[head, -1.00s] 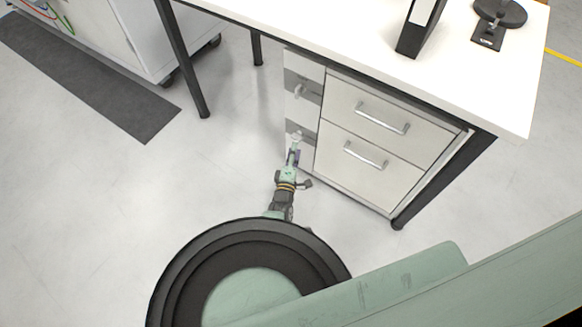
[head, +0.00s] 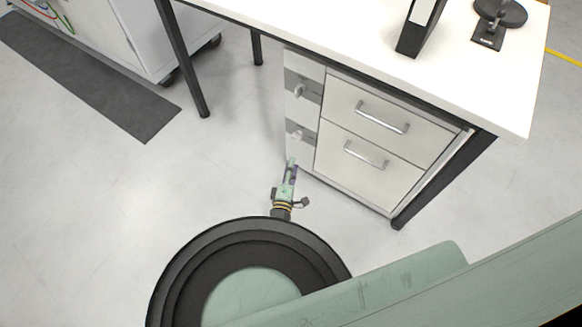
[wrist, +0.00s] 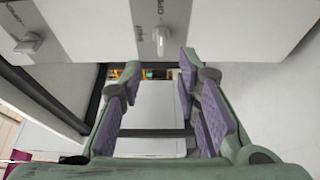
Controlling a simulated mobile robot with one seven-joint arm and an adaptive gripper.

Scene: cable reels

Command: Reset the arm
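My gripper (head: 290,168) is low in front of the narrow side panel of the drawer cabinet in the head view. In the wrist view its two fingers with purple pads (wrist: 160,105) stand apart with nothing between them, so it is open and empty. The side panel carries an upper knob (head: 299,91) and a lower knob (head: 297,134). In the wrist view one knob (wrist: 161,38) shows straight ahead of the fingers, apart from them, with lettering beside it. Another knob (wrist: 28,43) is at upper left. Most of my arm is hidden behind my own body.
The cabinet has two drawers (head: 372,140) with bar handles, both closed, under a white desk (head: 480,85) with dark legs. A black-and-white binder (head: 420,28) stands on the desk. A wheeled white cabinet (head: 130,30) and dark mat (head: 90,75) are at left. The floor between is clear.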

